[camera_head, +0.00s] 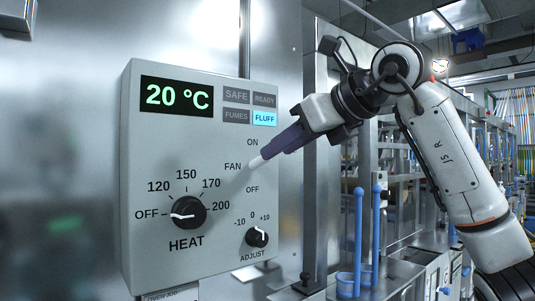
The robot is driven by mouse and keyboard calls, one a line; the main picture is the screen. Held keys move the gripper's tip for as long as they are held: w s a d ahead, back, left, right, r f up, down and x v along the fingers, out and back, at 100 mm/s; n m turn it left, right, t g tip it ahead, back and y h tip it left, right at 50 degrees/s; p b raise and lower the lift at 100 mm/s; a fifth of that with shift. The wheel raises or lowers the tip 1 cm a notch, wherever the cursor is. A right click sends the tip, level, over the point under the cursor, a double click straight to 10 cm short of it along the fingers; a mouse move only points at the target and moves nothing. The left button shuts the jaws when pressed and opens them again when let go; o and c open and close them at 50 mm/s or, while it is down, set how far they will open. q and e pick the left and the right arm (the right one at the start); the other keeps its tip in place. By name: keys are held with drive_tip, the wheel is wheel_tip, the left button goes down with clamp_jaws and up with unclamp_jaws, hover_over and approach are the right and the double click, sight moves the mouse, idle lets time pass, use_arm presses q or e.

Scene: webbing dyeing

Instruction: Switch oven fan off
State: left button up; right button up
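The oven control panel (145,245) is a grey box on a steel wall. Its fan switch (257,161) shows as a pale stub right of the word FAN, between the ON label above and the OFF label below. My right gripper (271,150) comes in from the right, and its purple fingers look closed together with their tips at the stub. I cannot tell if they touch or grip it, and they partly hide it. The switch's exact position is unclear. My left gripper is not in view.
The display (177,97) reads 20 °C. The FLUFF light (265,118) is lit; SAFE, READY and FUMES are dark. The heat knob (188,213) points to OFF. The adjust knob (257,237) sits below the switch. Blue-handled tools (358,240) stand right of the panel.

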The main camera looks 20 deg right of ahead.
sight(260, 161)
drive_tip(key=p+x, duration=0.1)
drive_tip(key=x, duration=0.4)
drive_tip(key=shift+w+a, duration=0.1)
drive_tip(key=shift+w, duration=0.1)
drive_tip(key=shift+f, duration=0.1)
clamp_jaws()
